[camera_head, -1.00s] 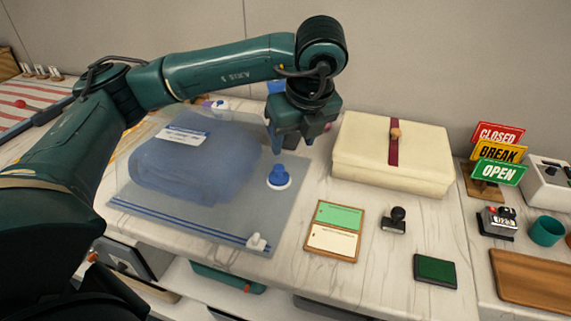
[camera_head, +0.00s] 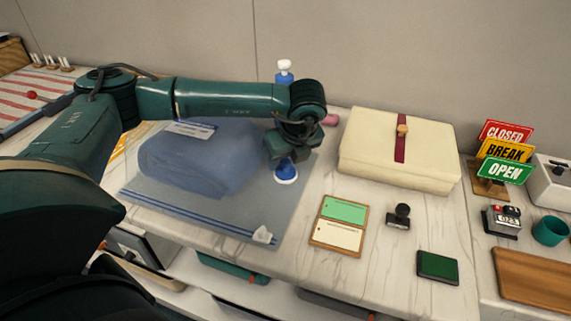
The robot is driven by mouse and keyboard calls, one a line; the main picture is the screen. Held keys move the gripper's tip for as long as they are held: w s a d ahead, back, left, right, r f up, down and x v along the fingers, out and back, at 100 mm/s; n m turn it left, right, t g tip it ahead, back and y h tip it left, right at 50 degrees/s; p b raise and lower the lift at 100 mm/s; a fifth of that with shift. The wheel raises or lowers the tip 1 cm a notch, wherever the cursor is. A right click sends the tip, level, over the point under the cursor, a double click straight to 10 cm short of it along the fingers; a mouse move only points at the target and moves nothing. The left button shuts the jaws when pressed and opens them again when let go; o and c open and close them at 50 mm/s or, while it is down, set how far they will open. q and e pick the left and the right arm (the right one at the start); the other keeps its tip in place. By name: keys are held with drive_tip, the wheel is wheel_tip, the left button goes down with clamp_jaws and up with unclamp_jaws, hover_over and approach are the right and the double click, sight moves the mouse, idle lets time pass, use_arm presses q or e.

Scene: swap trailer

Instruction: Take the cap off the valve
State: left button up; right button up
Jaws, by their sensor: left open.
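A blue valve cap (camera_head: 285,168) sits on a white round valve base on the clear vacuum bag (camera_head: 262,195). The bag holds a folded blue bundle (camera_head: 190,165) and lies flat on the counter. My left gripper (camera_head: 283,156) is open and low over the cap, its fingers right at the cap's top. The arm and gripper hide part of the cap, so I cannot tell whether the fingers touch it. My right gripper is not in view.
A cream case with a red strap (camera_head: 375,150) lies right of the bag. A green-and-white card board (camera_head: 340,222), a stamp (camera_head: 399,216) and a green ink pad (camera_head: 437,267) lie in front. A blue bottle with a white top (camera_head: 284,72) stands behind my arm.

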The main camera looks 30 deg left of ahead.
use_arm(q)
drive_tip(key=shift+f, duration=0.2)
drive_tip(key=shift+c, duration=0.5)
drive_tip(key=c, duration=1)
drive_tip(key=shift+o, duration=0.2)
